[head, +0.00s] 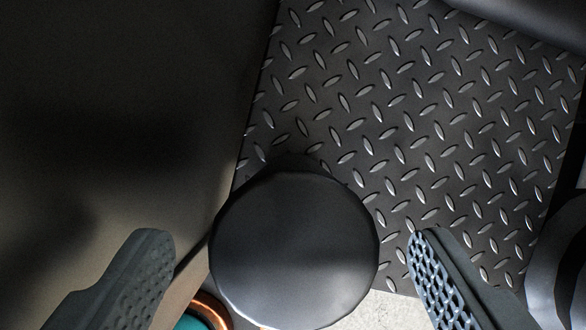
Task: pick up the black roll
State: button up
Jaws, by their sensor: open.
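The black roll (294,250) shows in the head view as a dark round end face at the lower middle, seen nearly end-on. My gripper (284,245) is open, with one ridged grey finger on each side of the roll. I cannot tell how far the fingertips reach down along the roll.
A dark diamond-plate surface (430,130) lies behind the roll. A plain dark brown surface (110,110) fills the left. A teal and orange round thing (205,312) shows partly below the roll. A grey rounded thing (565,262) stands at the right edge.

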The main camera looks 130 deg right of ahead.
send_over(294, 156)
jog(key=s+d, duration=0.1)
jog(key=d, duration=0.1)
jog(key=shift+s+a+f, duration=0.1)
jog(key=shift+a+f, duration=0.05)
jog(key=shift+f, duration=1.2)
jog(key=shift+s+a+f, duration=0.1)
jog(key=shift+f, duration=1.2)
jog(key=shift+c, duration=0.5)
jog(key=c, duration=1.1)
jog(key=shift+c, duration=0.4)
jog(key=shift+r, duration=0.15)
